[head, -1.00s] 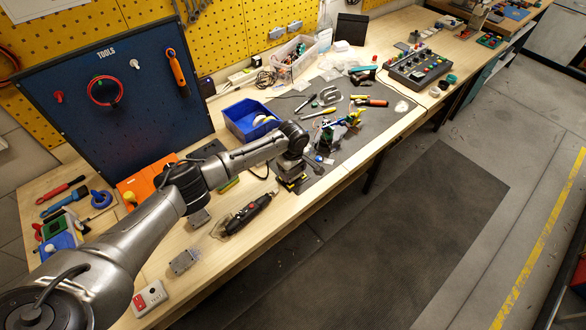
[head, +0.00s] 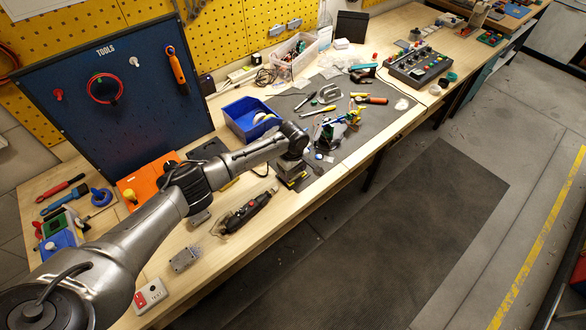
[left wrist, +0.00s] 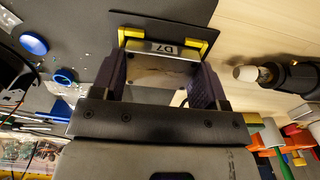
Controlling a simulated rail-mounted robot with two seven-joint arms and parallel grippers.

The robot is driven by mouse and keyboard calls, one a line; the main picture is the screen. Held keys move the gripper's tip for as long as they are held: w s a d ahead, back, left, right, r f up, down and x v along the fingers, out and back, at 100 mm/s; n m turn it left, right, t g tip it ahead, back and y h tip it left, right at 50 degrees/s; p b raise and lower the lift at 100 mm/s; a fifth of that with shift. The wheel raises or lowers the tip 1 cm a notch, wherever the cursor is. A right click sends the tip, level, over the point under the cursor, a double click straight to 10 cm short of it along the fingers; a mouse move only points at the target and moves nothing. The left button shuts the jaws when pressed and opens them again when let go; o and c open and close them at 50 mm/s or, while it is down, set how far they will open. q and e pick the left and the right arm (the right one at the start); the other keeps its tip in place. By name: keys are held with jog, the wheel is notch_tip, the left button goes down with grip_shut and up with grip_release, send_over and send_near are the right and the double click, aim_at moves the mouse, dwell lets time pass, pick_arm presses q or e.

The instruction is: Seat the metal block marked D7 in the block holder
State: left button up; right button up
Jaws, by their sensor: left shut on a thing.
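The metal block marked D7 (left wrist: 150,66) is between the fingers of my left gripper (left wrist: 163,88) in the left wrist view, its label facing the camera. The gripper is shut on it. The block holder (left wrist: 128,34), a dark plate with yellow corner pieces, lies at the block's far side. The block's labelled edge lines up between the yellow pieces; I cannot tell how deep it sits. In the head view my left gripper (head: 291,166) is low over the holder (head: 293,184), largely hiding block and holder. My right gripper is not in view.
Two grey metal blocks lie on the bench, one near the front edge (head: 186,258). A black rotary tool (head: 246,212) lies close to the holder. A blue bin (head: 245,122) stands behind the arm. Pliers and screwdrivers lie on the grey mat (head: 375,125).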

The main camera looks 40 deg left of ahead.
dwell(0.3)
pick_arm(q)
jog(key=o, duration=1)
jog(key=shift+o, duration=0.2)
jog(key=shift+c, duration=0.4)
jog(key=shift+c, duration=0.8)
notch_tip(320, 180, up, 3)
jog(key=p, duration=0.3)
jog(key=shift+p, duration=0.4)
notch_tip(320, 180, up, 4)
jog(key=p, duration=0.5)
